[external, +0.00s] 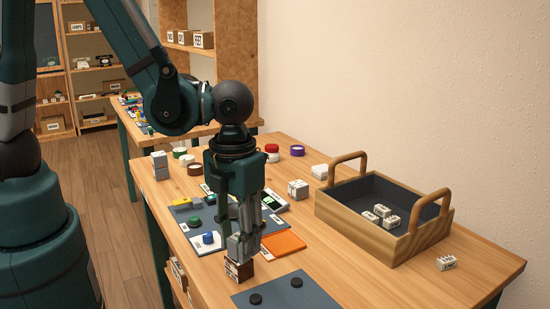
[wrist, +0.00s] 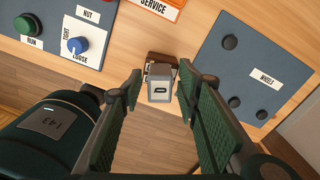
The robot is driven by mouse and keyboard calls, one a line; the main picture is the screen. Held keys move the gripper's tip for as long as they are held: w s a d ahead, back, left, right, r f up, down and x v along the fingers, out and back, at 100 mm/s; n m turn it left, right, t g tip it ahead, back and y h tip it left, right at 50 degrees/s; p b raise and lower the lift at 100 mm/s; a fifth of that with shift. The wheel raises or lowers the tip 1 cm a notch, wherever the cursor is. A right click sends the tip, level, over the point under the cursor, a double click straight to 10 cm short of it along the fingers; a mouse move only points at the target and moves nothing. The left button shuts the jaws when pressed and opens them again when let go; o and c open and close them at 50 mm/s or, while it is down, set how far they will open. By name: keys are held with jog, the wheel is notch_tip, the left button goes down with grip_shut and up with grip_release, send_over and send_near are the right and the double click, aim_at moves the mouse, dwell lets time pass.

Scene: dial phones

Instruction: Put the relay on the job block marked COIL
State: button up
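A small grey block, which looks like the relay (wrist: 160,90), has a dark symbol on its pale top. In the wrist view it sits on or directly above a brown block (wrist: 155,58). In the external view the brown block (external: 239,271) stands near the table's front edge, with white marking too small to read; I cannot confirm COIL. My gripper (external: 243,247) points down over it. In the wrist view my gripper (wrist: 160,88) has a finger on each side of the grey block, with narrow gaps visible. Its fingers look open, not pressed on the block.
A dark panel with knobs (wrist: 205,75) lies right of the block in the wrist view, and another panel (wrist: 58,15) lies left. An orange SERVICE card (external: 283,243) lies behind. A wooden tray (external: 405,248) holds white blocks. Grey blocks (external: 160,165) stand at the left edge.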

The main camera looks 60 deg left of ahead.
aim_at(237, 234)
notch_tip(237, 234, up, 12)
jog(key=p, duration=0.2)
dwell(0.7)
dwell(0.7)
jog(key=a+r+n+t, duration=0.2)
jog(key=a+r+n, duration=0.3)
jog(key=a+n, duration=0.3)
jog(key=a+r+n+t, duration=0.2)
jog(key=a+r+n, duration=0.3)
jog(key=n, duration=0.8)
jog(key=s+a+r+n+t, duration=0.1)
jog(key=a+r+n+t, duration=0.2)
jog(key=a+n, duration=0.7)
notch_tip(237, 234, up, 3)
jog(key=shift+a+f, duration=0.1)
jog(key=shift+a, duration=0.4)
